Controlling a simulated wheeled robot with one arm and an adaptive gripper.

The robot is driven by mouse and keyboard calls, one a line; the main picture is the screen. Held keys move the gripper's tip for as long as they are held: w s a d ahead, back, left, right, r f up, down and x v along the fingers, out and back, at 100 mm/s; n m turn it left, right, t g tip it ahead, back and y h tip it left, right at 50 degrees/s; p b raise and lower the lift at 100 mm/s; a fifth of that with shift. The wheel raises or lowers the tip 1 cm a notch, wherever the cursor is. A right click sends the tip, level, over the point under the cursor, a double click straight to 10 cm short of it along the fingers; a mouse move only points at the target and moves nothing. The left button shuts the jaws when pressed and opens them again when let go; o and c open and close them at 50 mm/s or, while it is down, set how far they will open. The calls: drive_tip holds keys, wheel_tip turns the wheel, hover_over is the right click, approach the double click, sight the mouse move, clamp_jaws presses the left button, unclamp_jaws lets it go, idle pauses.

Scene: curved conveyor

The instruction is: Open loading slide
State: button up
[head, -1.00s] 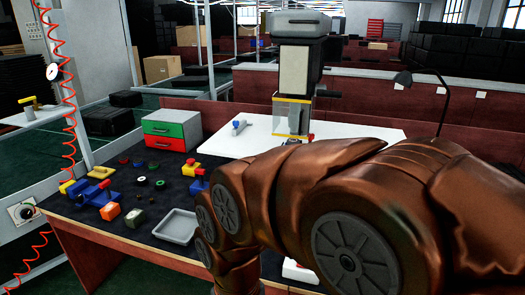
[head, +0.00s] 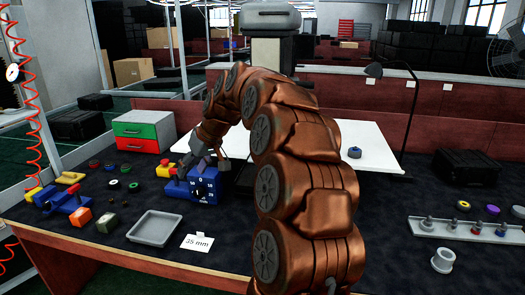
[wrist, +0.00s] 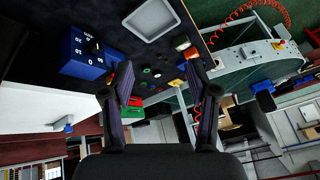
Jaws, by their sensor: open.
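I cannot tell for sure which object is the loading slide. My gripper (head: 186,164) hangs over the left part of the dark bench, beside a blue box with a white-marked dial (head: 203,184). In the wrist view the two dark fingers of my gripper (wrist: 159,75) are spread apart with nothing between them. The blue dial box (wrist: 90,50) is at upper left there, apart from the fingers. A grey tray (head: 155,228) lies in front of the dial box. Blue fixtures with grey parts (head: 70,207) stand at the bench's left end.
A card marked "35 mm" (head: 197,243) lies beside the tray. A drawer unit with green and red fronts (head: 145,130) stands behind.

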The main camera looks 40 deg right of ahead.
drive_tip(key=w+d+f+t+h, duration=0.1)
drive_tip(key=d, duration=1)
drive_tip(key=w+d+f+m+t+h+b, duration=0.1)
drive_tip(key=d+h, duration=0.1)
drive_tip(key=d, duration=0.9)
drive_tip(key=w+d+m+t+h+b, duration=0.1)
drive_tip(key=d, duration=1.1)
drive_tip(key=shift+w+f+h, duration=0.25)
drive_tip(key=shift+f+h, duration=0.05)
drive_tip(key=shift+f, duration=0.1)
drive_tip(key=shift+d+f, duration=0.1)
drive_tip(key=shift+p+x, duration=1.05)
drive_tip(key=shift+x, duration=2.7)
drive_tip(key=shift+w, duration=0.15)
drive_tip(key=shift+c, duration=0.3)
clamp_jaws()
